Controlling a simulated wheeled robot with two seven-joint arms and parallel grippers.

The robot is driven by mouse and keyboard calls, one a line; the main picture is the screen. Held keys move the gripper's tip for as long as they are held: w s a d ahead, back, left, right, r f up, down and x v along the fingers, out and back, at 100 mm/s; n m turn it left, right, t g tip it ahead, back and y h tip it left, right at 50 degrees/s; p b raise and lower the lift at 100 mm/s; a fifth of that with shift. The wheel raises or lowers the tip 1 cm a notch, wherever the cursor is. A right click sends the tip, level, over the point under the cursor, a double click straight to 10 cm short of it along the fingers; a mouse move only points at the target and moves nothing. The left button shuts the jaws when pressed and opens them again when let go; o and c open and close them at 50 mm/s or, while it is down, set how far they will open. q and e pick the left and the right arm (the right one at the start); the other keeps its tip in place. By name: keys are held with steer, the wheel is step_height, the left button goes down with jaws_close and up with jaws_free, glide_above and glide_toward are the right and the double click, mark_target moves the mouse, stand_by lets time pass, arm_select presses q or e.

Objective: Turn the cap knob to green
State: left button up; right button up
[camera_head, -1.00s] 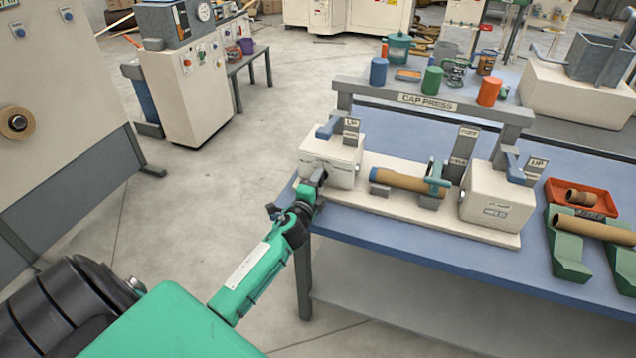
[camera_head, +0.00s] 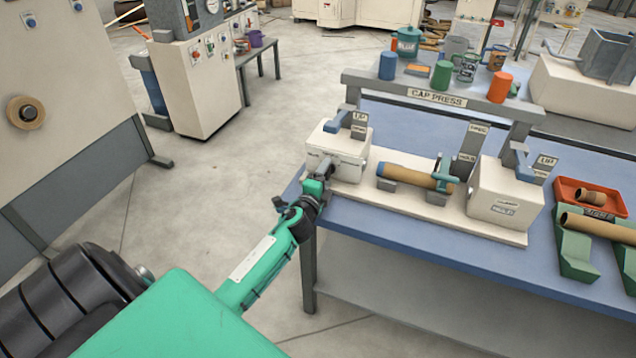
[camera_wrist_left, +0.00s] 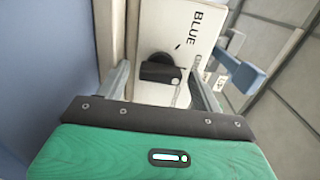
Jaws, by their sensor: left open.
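The cap knob (camera_wrist_left: 160,72) is black, with a light dot at its right end, on a white face marked BLUE in the left wrist view. The dot lies below the word BLUE; another label to the right is only partly visible. The face belongs to the left white block (camera_head: 338,152) of the cap press in the head view. My left gripper (camera_head: 322,176) is at that block's left front side. In the left wrist view it is open (camera_wrist_left: 162,85), with one finger on each side of the knob, apart from it. My right gripper is not in view.
A brown tube (camera_head: 405,175) lies in the press, under a teal clamp (camera_head: 444,175). A blue lever (camera_head: 338,121) stands on the left block. The right block (camera_head: 505,198) and a red tray (camera_head: 568,191) are further right on the blue bench (camera_head: 400,238).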

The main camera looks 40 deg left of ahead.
arm_select(q)
steer(key=b+v, duration=0.1)
steer(key=v, duration=1.2)
steer(key=shift+s+b, duration=0.2)
steer(key=shift+b, duration=0.2)
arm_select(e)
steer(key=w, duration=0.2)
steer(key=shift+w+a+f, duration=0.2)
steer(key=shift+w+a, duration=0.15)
arm_select(q)
steer(key=shift+d, duration=0.1)
